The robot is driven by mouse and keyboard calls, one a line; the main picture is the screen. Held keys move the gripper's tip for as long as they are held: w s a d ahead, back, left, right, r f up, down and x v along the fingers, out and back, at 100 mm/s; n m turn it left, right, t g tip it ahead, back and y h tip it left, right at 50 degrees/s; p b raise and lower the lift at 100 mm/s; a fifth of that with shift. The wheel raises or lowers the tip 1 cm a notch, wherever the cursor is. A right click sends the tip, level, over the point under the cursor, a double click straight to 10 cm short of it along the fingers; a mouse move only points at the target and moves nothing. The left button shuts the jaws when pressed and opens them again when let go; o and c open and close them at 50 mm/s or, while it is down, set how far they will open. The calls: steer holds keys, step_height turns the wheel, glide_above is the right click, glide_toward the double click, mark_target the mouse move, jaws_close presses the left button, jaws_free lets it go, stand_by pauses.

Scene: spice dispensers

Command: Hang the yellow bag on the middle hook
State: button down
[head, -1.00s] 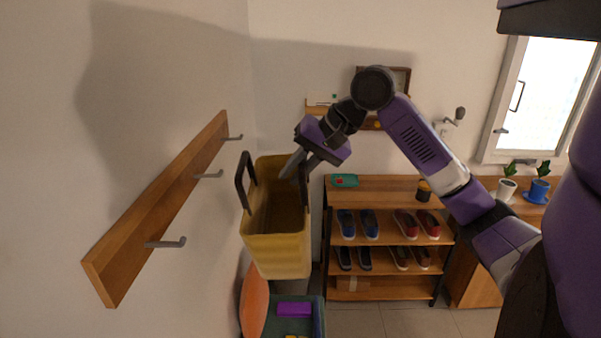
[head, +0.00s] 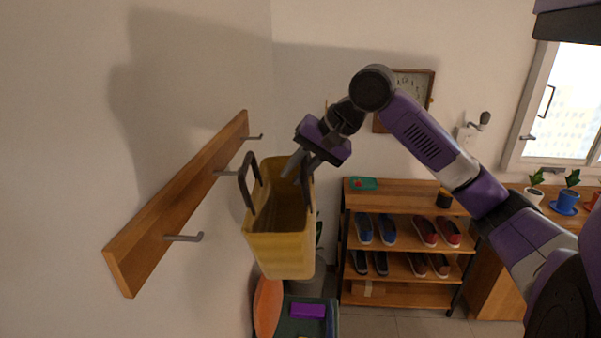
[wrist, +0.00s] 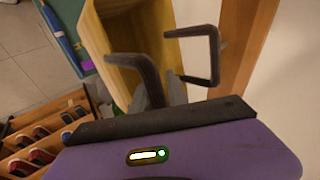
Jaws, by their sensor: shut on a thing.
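The yellow bag (head: 280,245) hangs open-topped from my gripper (head: 297,168), with two dark handles standing up. My gripper is shut on the handle on the right (head: 307,186). The other handle (head: 243,188) is free and faces the wall rack (head: 180,204). The middle hook (head: 228,172) sticks out from the rack, and its tip appears close to the free handle; I cannot tell whether they touch. In the wrist view, my gripper's fingers (wrist: 158,97) are at the held handle, and the free handle (wrist: 214,55) is between the bag (wrist: 125,52) and the rack (wrist: 245,45).
A near hook (head: 186,237) and a far hook (head: 255,137) on the rack are empty. A shoe shelf (head: 405,286) stands at the back right. A dark green bin (head: 295,328) and an orange object (head: 267,305) are below the bag.

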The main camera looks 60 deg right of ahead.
steer(key=w, duration=0.1)
steer(key=w+a+f, duration=0.1)
steer(key=w+f, duration=0.1)
steer(key=shift+w+a, duration=0.25)
steer(key=shift+a, duration=0.15)
stand_by(0.6)
steer(key=c, duration=1.3)
jaws_free()
steer(key=shift+s, duration=0.1)
steer(key=b+v, duration=0.1)
steer(key=v, duration=0.6)
steer(key=shift+s+r+b, duration=0.25)
steer(key=shift+r+b, duration=0.05)
steer(key=shift+b, duration=0.1)
steer(key=shift+d, duration=0.15)
